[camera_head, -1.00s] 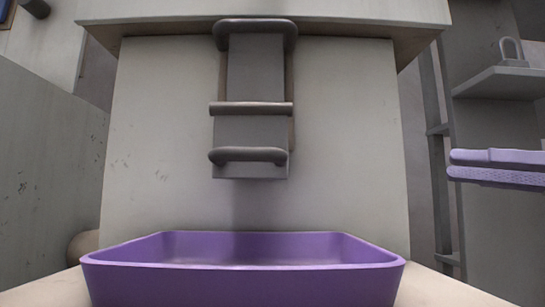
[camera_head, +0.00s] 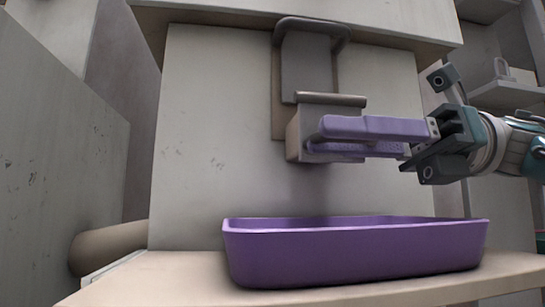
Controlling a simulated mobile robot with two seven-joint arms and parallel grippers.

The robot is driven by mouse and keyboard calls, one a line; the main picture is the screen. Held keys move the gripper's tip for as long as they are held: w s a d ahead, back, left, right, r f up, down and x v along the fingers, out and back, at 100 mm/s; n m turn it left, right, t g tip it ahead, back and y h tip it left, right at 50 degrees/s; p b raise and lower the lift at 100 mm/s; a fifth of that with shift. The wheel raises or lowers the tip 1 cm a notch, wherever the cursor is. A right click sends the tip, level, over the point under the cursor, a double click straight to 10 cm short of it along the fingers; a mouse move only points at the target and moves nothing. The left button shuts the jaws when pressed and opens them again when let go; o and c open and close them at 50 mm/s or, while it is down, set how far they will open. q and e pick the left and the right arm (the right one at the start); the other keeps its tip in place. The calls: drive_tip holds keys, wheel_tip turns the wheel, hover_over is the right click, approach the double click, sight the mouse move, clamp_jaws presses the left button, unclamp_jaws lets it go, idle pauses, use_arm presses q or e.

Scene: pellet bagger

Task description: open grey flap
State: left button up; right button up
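The grey flap (camera_head: 318,113) is the lower front panel of a chute on the pale machine wall. It hangs down below a horizontal bar (camera_head: 330,99). Its lower handle is mostly hidden behind my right gripper's fingers; a small dark end shows at their left. My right gripper (camera_head: 318,138) reaches in from the right, its lavender fingers lying across the flap's lower part at handle height. The fingers are close together, and I cannot tell whether they grip the handle. My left gripper is not in view.
A purple tray (camera_head: 355,253) stands on a beige ledge (camera_head: 180,281) below the chute. A second, U-shaped handle (camera_head: 311,24) sits at the chute's top. A grey panel (camera_head: 60,160) bounds the left. Shelves (camera_head: 500,92) stand behind my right arm.

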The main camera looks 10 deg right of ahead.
drive_tip(key=shift+a+b, duration=0.45)
drive_tip(key=shift+a, duration=1)
drive_tip(key=shift+a, duration=0.1)
drive_tip(key=shift+c, duration=0.4)
clamp_jaws()
